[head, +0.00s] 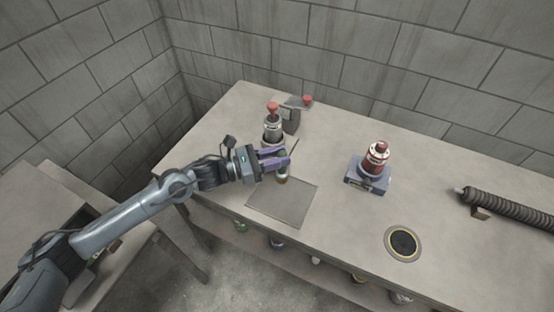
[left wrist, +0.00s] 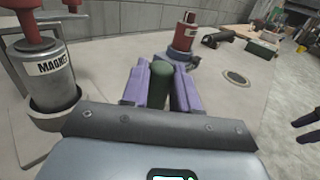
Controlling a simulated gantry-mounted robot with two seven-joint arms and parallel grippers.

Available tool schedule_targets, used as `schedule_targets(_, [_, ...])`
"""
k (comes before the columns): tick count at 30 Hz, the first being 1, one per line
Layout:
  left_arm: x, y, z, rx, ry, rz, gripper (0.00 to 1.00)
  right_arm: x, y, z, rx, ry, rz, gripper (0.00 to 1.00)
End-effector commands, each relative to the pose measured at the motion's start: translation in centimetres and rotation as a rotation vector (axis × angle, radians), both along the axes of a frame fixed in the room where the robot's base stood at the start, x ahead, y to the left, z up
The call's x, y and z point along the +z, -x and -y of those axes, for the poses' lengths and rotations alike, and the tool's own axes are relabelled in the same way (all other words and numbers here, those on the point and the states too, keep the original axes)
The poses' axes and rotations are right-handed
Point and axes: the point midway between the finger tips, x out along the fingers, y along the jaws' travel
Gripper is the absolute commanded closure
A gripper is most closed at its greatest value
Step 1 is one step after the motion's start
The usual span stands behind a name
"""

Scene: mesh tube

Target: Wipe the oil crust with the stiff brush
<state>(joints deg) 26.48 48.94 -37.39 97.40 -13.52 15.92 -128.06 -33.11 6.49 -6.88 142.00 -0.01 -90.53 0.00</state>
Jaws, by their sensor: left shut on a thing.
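My left gripper (head: 288,162) has purple fingers and is shut on a dark green cylinder (left wrist: 161,82), which stands between them in the left wrist view. In the head view the lower part of this held thing (head: 282,176) shows under the fingers, over the far edge of a grey square plate (head: 284,201). Its bristles are not clear, so I cannot tell for certain that it is the stiff brush. A dark round patch with a yellow ring (head: 403,242) lies on the table at right. I cannot make out which surface bears the oil crust.
A red-capped canister (head: 272,128), labelled as a magnet in the left wrist view (left wrist: 50,75), stands close behind my gripper. A red bottle (head: 376,158) stands on a blue-grey base (head: 368,176). A ribbed dark hose (head: 510,212) lies far right.

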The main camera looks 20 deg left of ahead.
Motion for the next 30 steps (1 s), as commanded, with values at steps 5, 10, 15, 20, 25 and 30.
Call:
schedule_targets(5, [0.8, -0.2, -0.2, 0.002, 0.001, 0.001, 1.0, 0.2, -0.1, 0.1, 0.002, 0.004, 0.002, 0.36])
schedule_targets(10, [3.1, -0.2, -0.1, 0.002, -0.001, 0.0, 1.0, 1.0, 0.0, 0.2, 0.006, 0.01, 0.003, 0.36])
schedule_targets(15, [4.7, -0.2, -0.1, 0.001, -0.001, 0.002, 1.0, 1.5, 0.2, 0.3, 0.008, 0.012, -0.003, 0.36])
schedule_targets(20, [6.2, -0.2, -0.1, 0.001, 0.0, 0.003, 1.0, 2.2, 0.2, 0.3, 0.007, 0.01, -0.004, 0.36])
schedule_targets(25, [7.6, -0.2, -0.1, 0.002, 0.0, 0.001, 1.0, 2.8, 0.2, 0.2, 0.007, 0.009, -0.003, 0.36])
schedule_targets(30, [8.2, -0.2, -0.1, 0.001, -0.001, 0.001, 1.0, 3.0, 0.2, 0.1, 0.004, 0.005, -0.002, 0.36])
